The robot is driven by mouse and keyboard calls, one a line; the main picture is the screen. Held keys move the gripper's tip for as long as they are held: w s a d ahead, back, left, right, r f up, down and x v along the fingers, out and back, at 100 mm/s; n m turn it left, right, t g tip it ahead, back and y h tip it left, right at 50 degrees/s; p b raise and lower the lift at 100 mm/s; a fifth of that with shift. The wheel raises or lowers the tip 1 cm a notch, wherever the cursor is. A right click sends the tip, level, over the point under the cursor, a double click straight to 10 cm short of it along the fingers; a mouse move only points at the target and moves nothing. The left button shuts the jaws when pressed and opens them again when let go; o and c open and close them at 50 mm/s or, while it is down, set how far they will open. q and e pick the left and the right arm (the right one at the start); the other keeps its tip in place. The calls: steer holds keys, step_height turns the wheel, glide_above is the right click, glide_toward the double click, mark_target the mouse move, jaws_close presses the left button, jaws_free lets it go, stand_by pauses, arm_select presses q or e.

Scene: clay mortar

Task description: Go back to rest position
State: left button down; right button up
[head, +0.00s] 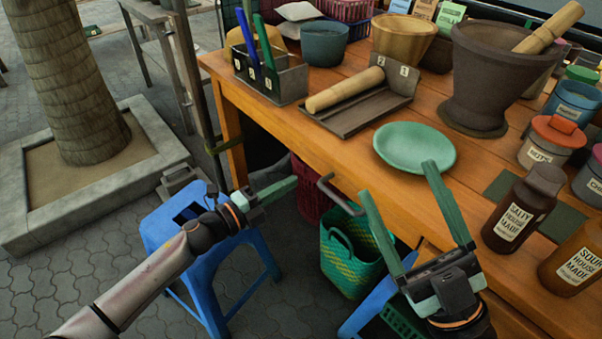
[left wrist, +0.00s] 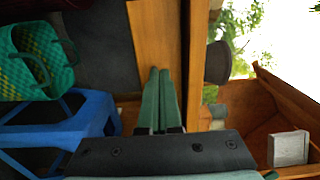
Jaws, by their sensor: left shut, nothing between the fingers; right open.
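My left gripper (head: 277,190) is shut and empty, its green fingers together, in front of the table's edge above a blue stool. The same shut fingers show in the left wrist view (left wrist: 158,98), apart from any object. My right gripper (head: 398,190) is open and empty, its two green fingers spread wide at the table's front edge, near a green plate (head: 414,147). A wooden pestle (head: 345,90) lies on a dark tray (head: 352,118). A clay mortar (head: 490,85) with a second wooden pestle (head: 548,27) leaning in it stands at the back right.
Sauce bottles (head: 522,205) and lidded jars (head: 551,141) crowd the wooden table's (head: 300,123) right side. Below the left gripper is a blue stool (head: 205,258); a green basket (head: 350,250) stands between the grippers. Paved floor (head: 110,265) at the left is mostly clear.

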arm_select(q)
steer(key=v, duration=0.5)
steer(key=shift+s+a+p, duration=0.25)
steer(key=shift+a+p, duration=0.1)
steer(key=shift+p, duration=0.05)
arm_select(e)
steer(key=w+f+m+g+h, duration=0.1)
steer(key=w+f+m+h, duration=0.2)
steer(key=f, duration=0.2)
steer(key=shift+w+d+f+h, duration=0.15)
steer(key=shift+w+d+h, duration=0.1)
steer(key=shift+h, duration=0.15)
